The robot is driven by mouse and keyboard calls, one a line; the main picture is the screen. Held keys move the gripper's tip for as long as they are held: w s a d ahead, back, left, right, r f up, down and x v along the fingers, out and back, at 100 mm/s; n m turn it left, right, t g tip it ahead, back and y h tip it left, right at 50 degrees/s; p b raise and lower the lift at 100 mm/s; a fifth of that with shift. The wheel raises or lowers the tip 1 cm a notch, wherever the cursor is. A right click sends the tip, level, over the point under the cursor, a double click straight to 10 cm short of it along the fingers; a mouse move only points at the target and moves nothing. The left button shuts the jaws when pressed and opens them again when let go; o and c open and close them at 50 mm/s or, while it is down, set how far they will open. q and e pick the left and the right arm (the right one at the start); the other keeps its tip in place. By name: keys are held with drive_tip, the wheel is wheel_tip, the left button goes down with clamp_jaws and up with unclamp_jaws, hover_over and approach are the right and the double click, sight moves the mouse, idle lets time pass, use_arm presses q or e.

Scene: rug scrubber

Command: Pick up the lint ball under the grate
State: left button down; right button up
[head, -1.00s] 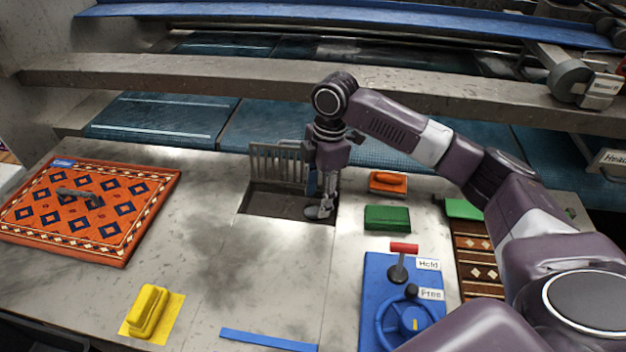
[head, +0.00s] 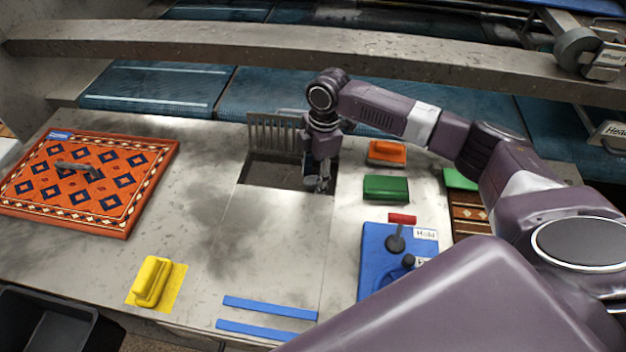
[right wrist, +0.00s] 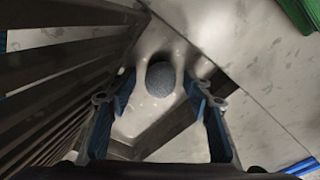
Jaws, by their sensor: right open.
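The lint ball (right wrist: 160,77) is a grey, round, fuzzy ball on the pale floor of the recess in the right wrist view. My right gripper (right wrist: 160,103) is open, with one finger on each side below the ball in the picture; the ball lies ahead of the fingertips, between their lines. In the head view my right gripper (head: 320,182) points down into the right part of the dark recess (head: 262,172), and I cannot make out the ball there. The slatted grate (head: 272,132) stands raised at the recess's back edge; its bars also fill the left of the right wrist view (right wrist: 60,85). My left gripper is out of view.
Right of the recess are an orange brush (head: 386,152) and a green block (head: 386,187). A blue lever panel (head: 375,250) is partly behind my arm. A yellow brush (head: 152,281), blue strips (head: 270,307) and an orange rug (head: 75,205) lie on the table. A black bin (head: 40,325) is front left.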

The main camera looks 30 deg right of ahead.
drive_tip(key=c, duration=0.9)
drive_tip(key=shift+r, duration=0.1)
